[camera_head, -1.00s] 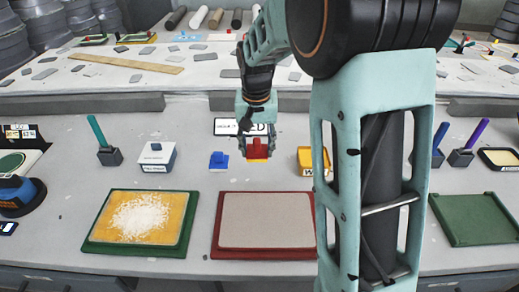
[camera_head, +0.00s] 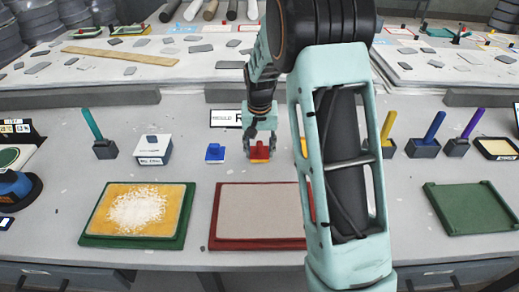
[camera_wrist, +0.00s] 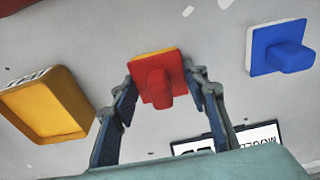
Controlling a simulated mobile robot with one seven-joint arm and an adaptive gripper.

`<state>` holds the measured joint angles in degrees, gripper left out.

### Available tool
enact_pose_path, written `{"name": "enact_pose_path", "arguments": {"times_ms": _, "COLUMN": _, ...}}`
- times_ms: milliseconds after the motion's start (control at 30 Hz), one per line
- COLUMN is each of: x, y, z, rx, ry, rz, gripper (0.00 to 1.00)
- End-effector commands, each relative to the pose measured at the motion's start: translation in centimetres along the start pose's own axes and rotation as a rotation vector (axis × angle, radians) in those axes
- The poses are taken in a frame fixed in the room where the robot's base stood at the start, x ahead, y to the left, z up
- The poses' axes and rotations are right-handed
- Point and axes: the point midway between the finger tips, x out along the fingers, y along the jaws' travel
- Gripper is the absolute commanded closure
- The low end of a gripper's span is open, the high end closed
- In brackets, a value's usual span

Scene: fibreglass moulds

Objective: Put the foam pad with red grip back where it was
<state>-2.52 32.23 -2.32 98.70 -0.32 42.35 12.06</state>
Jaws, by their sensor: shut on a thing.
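The foam pad with red grip (camera_head: 260,152) has a red block on top and a yellow edge beneath. In the wrist view the same pad (camera_wrist: 157,80) sits between the two fingers. My gripper (camera_head: 260,140) is shut on it from above, at or just above the table, beside the blue-gripped pad (camera_head: 215,152). I cannot tell whether the pad touches the table. The blue-gripped pad also shows at upper right in the wrist view (camera_wrist: 282,48).
A yellow container (camera_wrist: 45,104) stands beside the pad, mostly behind my arm in the head view. A label card (camera_head: 225,118) lies behind. In front are a red-rimmed mould (camera_head: 212,228) and a green tray of white flakes (camera_head: 88,240). A white box (camera_head: 153,148) stands left.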

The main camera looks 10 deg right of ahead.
Motion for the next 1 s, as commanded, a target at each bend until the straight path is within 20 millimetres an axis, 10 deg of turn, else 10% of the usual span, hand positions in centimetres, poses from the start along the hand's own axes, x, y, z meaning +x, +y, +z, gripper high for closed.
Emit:
{"name": "enact_pose_path", "arguments": {"times_ms": 167, "x": 0.4, "y": 0.0, "z": 0.1, "rx": 0.0, "ry": 0.0, "rz": 0.0, "gripper": 0.81}}
{"name": "enact_pose_path", "arguments": {"times_ms": 200, "x": 0.4, "y": 0.0, "z": 0.1, "rx": 0.0, "ry": 0.0, "rz": 0.0, "gripper": 0.58}}
{"name": "enact_pose_path", "arguments": {"times_ms": 367, "x": 0.3, "y": 0.0, "z": 0.1, "rx": 0.0, "ry": 0.0, "rz": 0.0, "gripper": 0.41}}
{"name": "enact_pose_path", "arguments": {"times_ms": 733, "x": -0.4, "y": 0.0, "z": -0.1, "rx": 0.0, "ry": 0.002, "rz": 0.0, "gripper": 0.41}}
{"name": "enact_pose_path", "arguments": {"times_ms": 1000, "x": -5.7, "y": 0.0, "z": -0.2, "rx": 0.001, "ry": 0.006, "rz": -0.001, "gripper": 0.41}}
